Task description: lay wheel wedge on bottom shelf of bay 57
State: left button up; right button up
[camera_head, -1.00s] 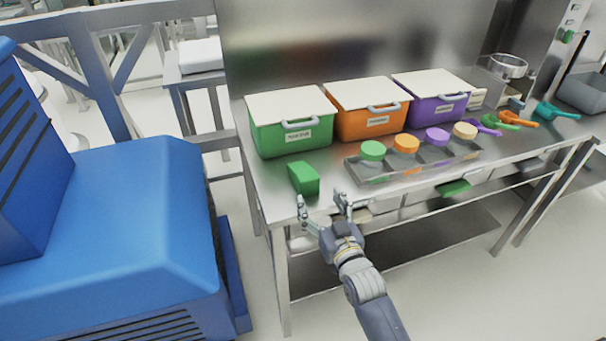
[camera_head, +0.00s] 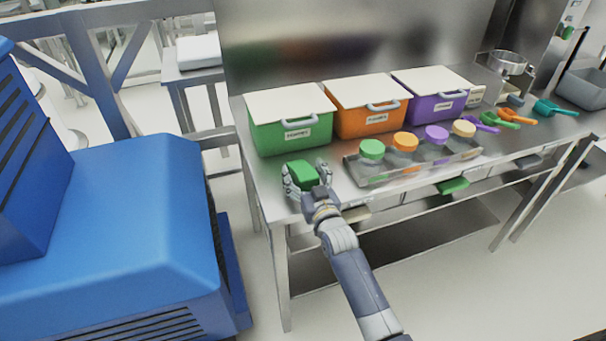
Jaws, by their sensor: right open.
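A green wedge-shaped block (camera_head: 302,173), which looks like the wheel wedge, lies on the steel table top in front of the green bin. My right gripper (camera_head: 306,182) is open, with one finger on each side of the block. I cannot tell whether the fingers touch it. The steel table (camera_head: 340,190) has a lower shelf (camera_head: 400,243) under it. No bay number 57 can be read here. My left gripper is not in view.
Green (camera_head: 290,130), orange (camera_head: 368,112) and purple (camera_head: 432,97) lidded bins stand along the table back. A tray (camera_head: 415,165) of jars sits right of the block. Coloured scoops (camera_head: 500,118) lie further right. A large blue machine (camera_head: 120,220) fills the left.

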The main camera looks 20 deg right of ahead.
jog(key=shift+w+f, duration=0.1)
jog(key=shift+w, duration=0.5)
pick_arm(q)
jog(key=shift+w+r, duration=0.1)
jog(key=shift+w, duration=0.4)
pick_arm(e)
jog(key=shift+c, duration=0.6)
jog(key=c, duration=1.3)
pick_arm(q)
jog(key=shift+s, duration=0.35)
pick_arm(e)
jog(key=shift+c, duration=0.7)
jog(key=shift+r, duration=0.2)
